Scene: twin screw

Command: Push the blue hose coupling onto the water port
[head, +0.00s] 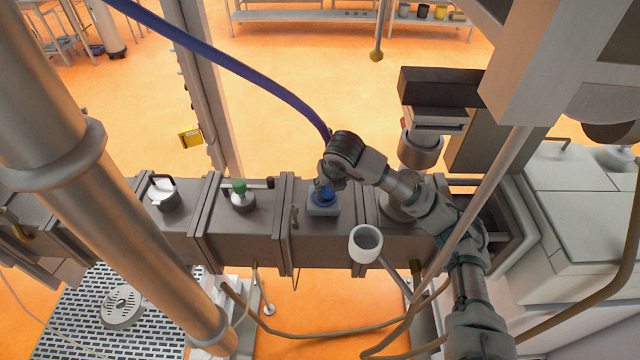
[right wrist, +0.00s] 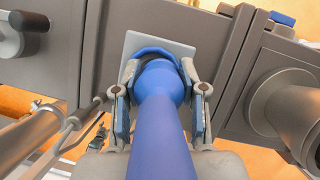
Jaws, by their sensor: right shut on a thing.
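A blue hose (head: 245,68) comes down from the upper left in the head view. Its blue coupling (right wrist: 158,82) is between the two fingers of my right gripper (right wrist: 160,95), which is shut on it. The water port (head: 323,207) is a grey square block with a blue ring on top of the dark barrel. In the right wrist view the coupling's far end lies over the port's blue ring (right wrist: 152,53). The coupling hides most of the port, so I cannot tell how far it is seated. My left gripper is not in view.
A dark segmented barrel (head: 250,220) runs across the view. A green-topped fitting (head: 240,190) and a white-capped one (head: 163,193) stand left of the port. A white cup-shaped funnel (head: 366,243) is in front. A thick metal pipe (head: 100,180) crosses the left side.

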